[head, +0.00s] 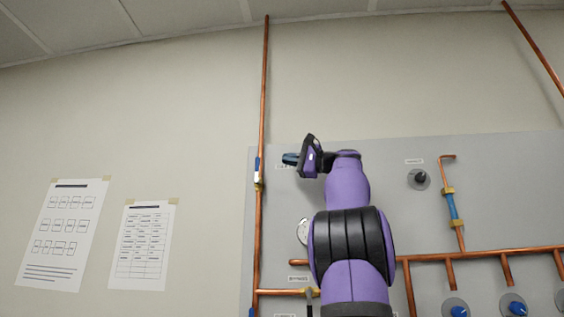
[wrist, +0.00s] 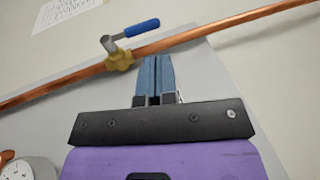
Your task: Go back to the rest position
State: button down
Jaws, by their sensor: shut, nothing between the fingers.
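My purple arm reaches up in front of the grey panel in the head view, with my gripper (head: 288,159) pointing left near the tall copper pipe. In the wrist view the two blue fingers of my gripper (wrist: 155,62) are together and empty. Their tips are close to a brass valve (wrist: 119,58) on the copper pipe (wrist: 66,84). The valve's blue lever (wrist: 142,28) lies roughly along the pipe. In the head view this valve's lever (head: 257,164) is just left of my fingertips. I cannot tell whether the fingers touch it.
The grey panel (head: 400,210) carries a black knob (head: 420,178), a blue-handled pipe branch (head: 453,205), several blue knobs and a gauge (head: 303,232) partly hidden by my arm. Two paper sheets (head: 62,235) (head: 142,245) hang on the left wall.

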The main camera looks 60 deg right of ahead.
jog(key=s+d, duration=0.2)
jog(key=s, duration=0.4)
jog(key=w+a+f+g+h, duration=0.1)
jog(key=w+a+f+g, duration=0.2)
jog(key=w+a+f, duration=0.7)
jog(key=w+a+f+n+g, duration=0.25)
jog(key=a+f+g, duration=0.25)
jog(key=a+f, duration=0.9)
jog(key=s+a+f+n+g+h, duration=0.1)
jog(key=s+a+f+n+g, duration=0.15)
jog(key=a+f, duration=0.45)
jog(key=s+a+f+n+g+h, duration=0.1)
jog(key=s+a+f+n+g, duration=0.15)
jog(key=f, duration=0.95)
jog(key=s+a+f+n+g+h, duration=0.1)
jog(key=s+a+f+n+h, duration=0.1)
jog(key=s+a+f+n, duration=0.2)
jog(key=s+f+n, duration=0.3)
jog(key=s+f, duration=0.4)
jog(key=f, duration=0.6)
jog(key=shift+s+a+n+g+h, duration=0.15)
jog(key=shift+n+g+h, duration=0.2)
jog(key=shift+g+h, duration=0.05)
